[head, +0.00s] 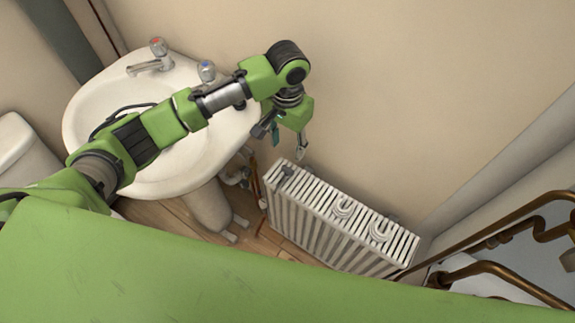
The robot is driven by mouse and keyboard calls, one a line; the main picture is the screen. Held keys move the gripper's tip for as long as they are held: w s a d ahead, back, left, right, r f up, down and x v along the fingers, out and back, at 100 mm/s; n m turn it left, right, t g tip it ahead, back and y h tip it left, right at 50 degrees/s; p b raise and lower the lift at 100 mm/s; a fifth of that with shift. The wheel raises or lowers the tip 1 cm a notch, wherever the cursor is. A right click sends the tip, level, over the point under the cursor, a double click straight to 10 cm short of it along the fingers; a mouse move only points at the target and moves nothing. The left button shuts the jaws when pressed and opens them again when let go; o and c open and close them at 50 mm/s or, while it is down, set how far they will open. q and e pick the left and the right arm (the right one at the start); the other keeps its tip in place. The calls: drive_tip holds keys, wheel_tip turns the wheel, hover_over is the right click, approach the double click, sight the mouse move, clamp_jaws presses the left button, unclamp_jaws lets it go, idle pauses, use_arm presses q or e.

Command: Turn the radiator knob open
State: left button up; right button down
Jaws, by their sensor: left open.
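The white ribbed radiator (330,249) stands against the wall, right of the sink. My left gripper (282,143) hangs above the radiator's left end, pointing down, with its fingers apart and nothing seen between them. A small pale part (262,204) beside the radiator's left end, near copper pipes, may be the knob; it is too small to be sure or to tell how it is turned. The gripper appears apart from it. My right gripper is not in view.
A white sink (190,178) with two taps lies under my left arm. Two white round items (343,207) (381,232) and a small grey item (287,171) are on the radiator's top. Copper pipes (500,234) run at the right. The wall above the radiator is bare.

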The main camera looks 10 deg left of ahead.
sight(287, 169)
use_arm(q)
wheel_tip(287, 169, down, 11)
drive_tip(key=shift+f, duration=0.2)
drive_tip(key=c, duration=1.1)
